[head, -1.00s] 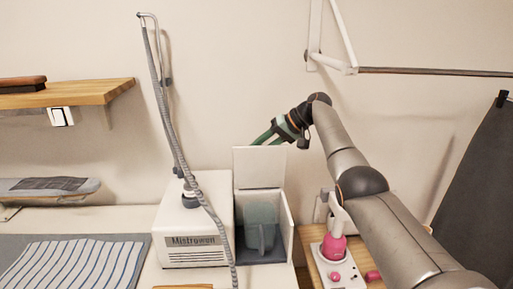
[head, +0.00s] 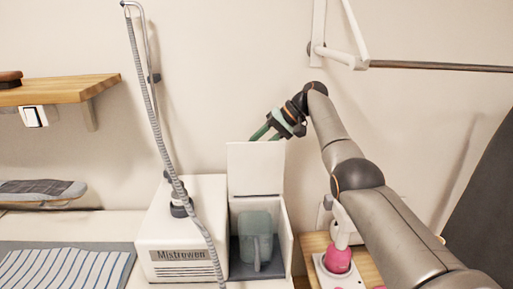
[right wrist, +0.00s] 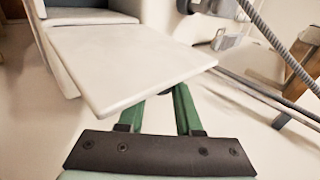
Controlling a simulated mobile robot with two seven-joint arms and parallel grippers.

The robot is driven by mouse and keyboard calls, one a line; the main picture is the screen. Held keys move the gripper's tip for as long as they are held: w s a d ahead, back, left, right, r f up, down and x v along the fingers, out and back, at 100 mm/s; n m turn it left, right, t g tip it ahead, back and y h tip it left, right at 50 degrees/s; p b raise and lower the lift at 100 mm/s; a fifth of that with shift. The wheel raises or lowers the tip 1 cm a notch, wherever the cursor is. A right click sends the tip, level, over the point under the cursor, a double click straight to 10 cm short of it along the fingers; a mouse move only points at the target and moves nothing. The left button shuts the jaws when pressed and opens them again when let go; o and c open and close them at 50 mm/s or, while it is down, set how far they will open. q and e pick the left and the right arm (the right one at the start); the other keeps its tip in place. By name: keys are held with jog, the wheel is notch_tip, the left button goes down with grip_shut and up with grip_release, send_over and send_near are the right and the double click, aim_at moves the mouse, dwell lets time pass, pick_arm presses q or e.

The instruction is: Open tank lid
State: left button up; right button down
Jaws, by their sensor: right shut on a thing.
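The tank lid (head: 256,168) is a flat white panel standing upright at the back of the open white tank compartment (head: 287,238). A translucent grey-green water container with a handle (head: 254,223) sits inside the compartment. My right gripper (head: 264,134), with green fingers, is at the lid's top edge and shut on it. In the right wrist view the lid (right wrist: 130,65) reaches to my right gripper (right wrist: 165,92), and its edge hides the fingertips. My left gripper is not in view.
The white steam unit (head: 183,240) with its grey hose (head: 158,110) stands left of the compartment. A pink and white device (head: 338,262) stands on a wooden surface under my right arm. A wooden shelf (head: 60,93) is at left.

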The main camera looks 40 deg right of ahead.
jog(key=shift+f, duration=0.1)
jog(key=c, duration=0.6)
grip_release()
